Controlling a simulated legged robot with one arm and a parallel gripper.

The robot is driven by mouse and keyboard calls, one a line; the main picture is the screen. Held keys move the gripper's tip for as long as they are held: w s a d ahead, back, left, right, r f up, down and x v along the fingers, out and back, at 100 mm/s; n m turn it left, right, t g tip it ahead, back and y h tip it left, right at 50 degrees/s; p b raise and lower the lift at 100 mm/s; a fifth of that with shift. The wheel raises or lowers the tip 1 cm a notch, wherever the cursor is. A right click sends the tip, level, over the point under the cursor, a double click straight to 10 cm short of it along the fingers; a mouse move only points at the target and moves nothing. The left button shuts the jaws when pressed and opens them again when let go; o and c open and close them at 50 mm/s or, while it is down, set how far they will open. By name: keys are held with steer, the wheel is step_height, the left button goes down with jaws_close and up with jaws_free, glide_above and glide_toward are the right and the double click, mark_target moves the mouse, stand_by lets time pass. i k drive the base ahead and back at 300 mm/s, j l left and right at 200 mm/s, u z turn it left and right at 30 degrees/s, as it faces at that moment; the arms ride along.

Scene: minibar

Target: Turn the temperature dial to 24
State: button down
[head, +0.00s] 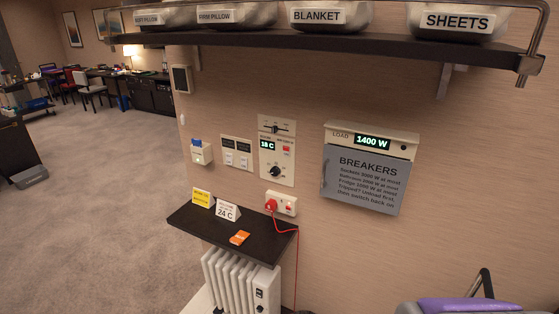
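A pale control panel (277,155) is mounted on the wall near the middle of the head view. Its small green-lit display (267,145) reads 18 C. A round black dial (275,171) sits low on the panel, with markings around it too small to read. A white card (227,211) reading 24 C stands on the dark shelf (262,248) below and to the left. My gripper is not in view.
Above the dial are a slider (277,128) and a red button (286,149). A socket with a red plug (271,204) is below. A breaker box (366,172) showing 1400 W hangs right. A shelf (350,43) overhangs; a radiator (228,283) stands below.

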mark_target(275, 171)
steer(key=j+u, duration=0.1)
steer(key=j, duration=0.3)
steer(key=i+j+u, duration=0.1)
steer(key=j, duration=0.3)
steer(key=i+j+u, duration=0.1)
steer(key=j, duration=0.3)
steer(key=i+j+u, duration=0.1)
steer(key=j, duration=0.25)
